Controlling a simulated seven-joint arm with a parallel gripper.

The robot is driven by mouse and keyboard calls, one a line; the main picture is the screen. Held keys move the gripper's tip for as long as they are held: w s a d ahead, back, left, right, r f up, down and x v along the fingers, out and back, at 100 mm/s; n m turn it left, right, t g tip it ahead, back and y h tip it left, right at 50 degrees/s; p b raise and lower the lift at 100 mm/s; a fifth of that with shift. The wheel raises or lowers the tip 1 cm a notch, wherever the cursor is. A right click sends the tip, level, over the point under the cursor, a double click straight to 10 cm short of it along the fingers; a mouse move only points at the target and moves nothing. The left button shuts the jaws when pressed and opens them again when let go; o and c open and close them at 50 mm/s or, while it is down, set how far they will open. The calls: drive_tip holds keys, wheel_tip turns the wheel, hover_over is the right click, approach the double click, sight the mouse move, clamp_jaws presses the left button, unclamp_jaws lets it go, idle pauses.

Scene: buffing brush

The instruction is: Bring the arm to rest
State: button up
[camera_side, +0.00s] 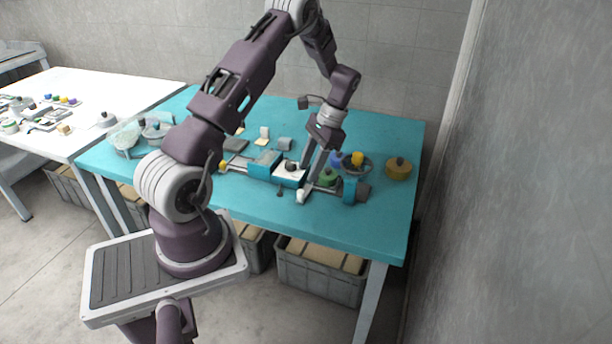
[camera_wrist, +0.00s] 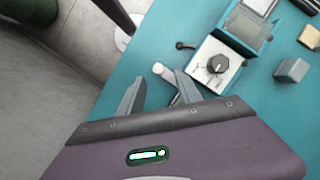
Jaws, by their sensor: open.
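My gripper (camera_side: 307,176) is over the front half of the teal table (camera_side: 250,207) in the side view. In the wrist view my gripper (camera_wrist: 160,88) has its two fingers spread, with nothing held between them. A white-tipped grey rod (camera_side: 301,196) is close by the fingers; in the wrist view the rod's white end (camera_wrist: 159,69) shows just beyond and between the fingertips. Whether the fingers touch it I cannot tell. A white block with a dark knob (camera_wrist: 215,65) stands just to the right of the fingers; it is also in the side view (camera_side: 290,172).
Clear bowls (camera_side: 125,135) are at the table's left. A white table (camera_side: 95,85) stands farther left.

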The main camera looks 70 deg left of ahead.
drive_tip(key=s+d+r+t+y, duration=0.1)
drive_tip(key=d+r+t, duration=0.1)
drive_tip(key=d+r, duration=0.65)
drive_tip(key=s+d+r+t, duration=0.1)
drive_tip(key=d+r+t, duration=0.2)
drive_tip(key=d+r, duration=0.55)
drive_tip(key=s+d+r+t, duration=0.2)
drive_tip(key=s+d+r, duration=0.1)
drive_tip(key=s, duration=0.4)
drive_tip(key=s+d+r+t+h, duration=0.1)
drive_tip(key=s+d+r+t, duration=0.2)
drive_tip(key=s+d, duration=0.3)
drive_tip(key=shift+s+r, duration=0.65)
drive_tip(key=shift+s, duration=0.2)
